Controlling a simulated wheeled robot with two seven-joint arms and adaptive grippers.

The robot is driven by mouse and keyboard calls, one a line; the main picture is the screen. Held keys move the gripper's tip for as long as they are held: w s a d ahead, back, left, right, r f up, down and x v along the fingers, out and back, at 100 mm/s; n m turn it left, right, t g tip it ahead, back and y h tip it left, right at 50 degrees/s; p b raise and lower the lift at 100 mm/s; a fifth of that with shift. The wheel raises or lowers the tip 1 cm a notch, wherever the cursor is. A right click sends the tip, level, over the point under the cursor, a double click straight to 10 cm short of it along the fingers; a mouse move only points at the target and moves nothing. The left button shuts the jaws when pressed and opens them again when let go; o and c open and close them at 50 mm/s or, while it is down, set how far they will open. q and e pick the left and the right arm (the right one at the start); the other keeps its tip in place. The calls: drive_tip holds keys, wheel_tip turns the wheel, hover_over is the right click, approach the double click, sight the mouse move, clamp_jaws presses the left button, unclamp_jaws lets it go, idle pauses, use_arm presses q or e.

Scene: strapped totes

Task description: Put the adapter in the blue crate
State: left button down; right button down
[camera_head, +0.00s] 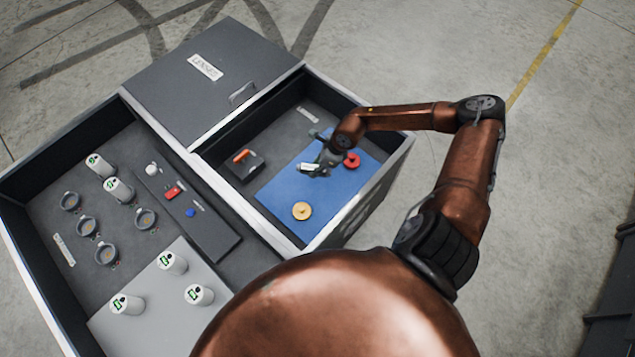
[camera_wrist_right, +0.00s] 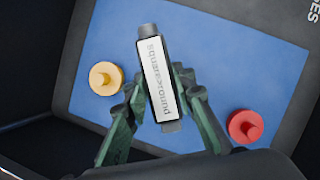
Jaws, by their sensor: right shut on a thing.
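My right gripper (camera_head: 321,163) is shut on the adapter (camera_head: 309,166), a dark piece with a white label. In the right wrist view the adapter (camera_wrist_right: 158,75) stands between the two green fingers, and its label seems to read "squaretoround". The gripper holds it over a blue panel (camera_head: 280,190) on the floor of the right compartment. I cannot tell whether it touches the panel. That panel is the only large blue thing in view; the compartment walls are dark with a pale rim (camera_head: 358,205). My left gripper is not in view.
A yellow knobbed disc (camera_head: 302,210) and a red knobbed disc (camera_head: 352,160) lie on the blue panel. A dark box with an orange part (camera_head: 242,163) sits beside it. The left compartment holds several white cylinders (camera_head: 171,263) and dark rings (camera_head: 87,226). A grey lid (camera_head: 185,95) adjoins behind.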

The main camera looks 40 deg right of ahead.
sight(317, 182)
drive_tip(key=shift+d+f+m+h, duration=0.15)
drive_tip(key=shift+d+f+m, duration=0.1)
drive_tip(key=shift+d+m, duration=0.15)
drive_tip(key=shift+d+f+m+h, duration=0.2)
drive_tip(key=shift+d+m, duration=0.1)
drive_tip(key=shift+d, duration=0.2)
drive_tip(key=shift+d+f, duration=0.15)
drive_tip(key=shift+m, duration=0.3)
wheel_tip(317, 182, down, 4)
drive_tip(key=shift+f+b, duration=0.25)
drive_tip(key=shift+b, duration=0.6)
drive_tip(key=shift+d+f, duration=0.1)
drive_tip(key=shift+f, duration=0.6)
wheel_tip(317, 182, down, 4)
drive_tip(key=shift+f+b, duration=0.15)
drive_tip(key=shift+b, duration=0.75)
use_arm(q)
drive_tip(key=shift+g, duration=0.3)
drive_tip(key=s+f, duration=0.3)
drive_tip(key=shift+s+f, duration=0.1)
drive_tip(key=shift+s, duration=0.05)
